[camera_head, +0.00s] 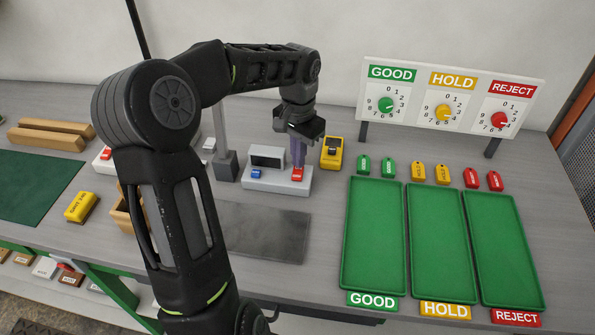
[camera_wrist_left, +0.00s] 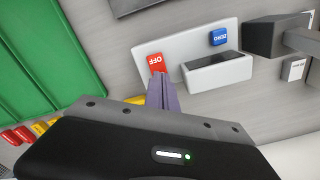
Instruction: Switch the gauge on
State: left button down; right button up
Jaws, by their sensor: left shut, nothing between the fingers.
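The gauge (camera_head: 268,184) is a white box on the table with a dark display (camera_head: 267,157), a blue button (camera_head: 256,173) and a red switch (camera_head: 297,175). In the left wrist view the gauge (camera_wrist_left: 190,38) shows the red switch (camera_wrist_left: 156,63) labelled OFF and the blue button (camera_wrist_left: 219,37) labelled ZERO. The display reads blank and dark. My left gripper (camera_head: 298,164) is shut and empty, pointing down with its purple fingers at the red switch; in the wrist view its fingertips (camera_wrist_left: 157,78) are right beside the switch's edge. I cannot tell whether they touch.
A yellow device (camera_head: 331,153) stands close right of the gauge, a grey post (camera_head: 226,165) close left. A dark grey mat (camera_head: 265,232) lies in front. Green trays (camera_head: 374,235) and colored tags are at the right, under the dial board (camera_head: 449,95). A yellow block (camera_head: 80,207) lies left.

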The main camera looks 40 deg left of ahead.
pick_arm(q)
jog(key=shift+f+b, duration=0.4)
jog(key=shift+f, duration=0.25)
jog(key=shift+s, duration=0.1)
jog(key=shift+r+p, duration=2.7)
jog(key=shift+r, duration=0.85)
